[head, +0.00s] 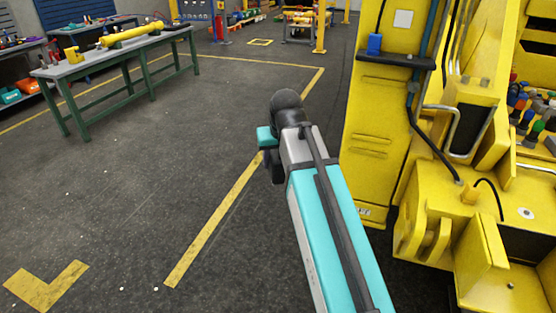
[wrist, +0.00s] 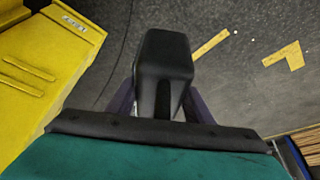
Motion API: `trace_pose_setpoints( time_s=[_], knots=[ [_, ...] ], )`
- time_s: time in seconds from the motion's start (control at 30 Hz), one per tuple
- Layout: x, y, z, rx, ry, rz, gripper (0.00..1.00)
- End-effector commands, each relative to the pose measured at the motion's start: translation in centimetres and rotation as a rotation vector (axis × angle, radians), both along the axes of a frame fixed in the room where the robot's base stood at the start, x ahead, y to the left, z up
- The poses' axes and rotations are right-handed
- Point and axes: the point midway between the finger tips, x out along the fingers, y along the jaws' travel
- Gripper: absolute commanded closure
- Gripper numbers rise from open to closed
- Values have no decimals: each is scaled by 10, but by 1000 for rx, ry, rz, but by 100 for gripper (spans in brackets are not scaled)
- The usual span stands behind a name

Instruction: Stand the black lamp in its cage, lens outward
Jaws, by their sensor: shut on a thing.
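The black lamp (wrist: 163,75) is in the middle of the wrist view, a dark block with a tapered top. My gripper (wrist: 160,105) is shut on it, with one dark finger on each side. The lens face cannot be made out. In the head view my arm reaches forward over open floor, left of the yellow machine (head: 370,120). The gripper's fingers and the lamp are not clear there, being mostly hidden behind the wrist. I cannot make out the lamp's cage in either view.
The yellow machine fills the right side, with hoses, brackets and a small black shelf (head: 396,61) bearing a blue object (head: 375,43). A green-legged workbench (head: 120,57) stands at the back left. The floor left of my arm is clear, with yellow lines.

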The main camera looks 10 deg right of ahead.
Motion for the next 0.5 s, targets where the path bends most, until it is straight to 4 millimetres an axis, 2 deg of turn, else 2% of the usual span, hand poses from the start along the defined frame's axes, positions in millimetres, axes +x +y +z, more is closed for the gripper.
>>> trace_pose_setpoints(
  time_s=[0.27, 0.5],
  knots=[
    [1, -2, 2, 0, -4, -4, 100],
    [2, -23, 3, 0, -4, -61, 100]
  ],
)
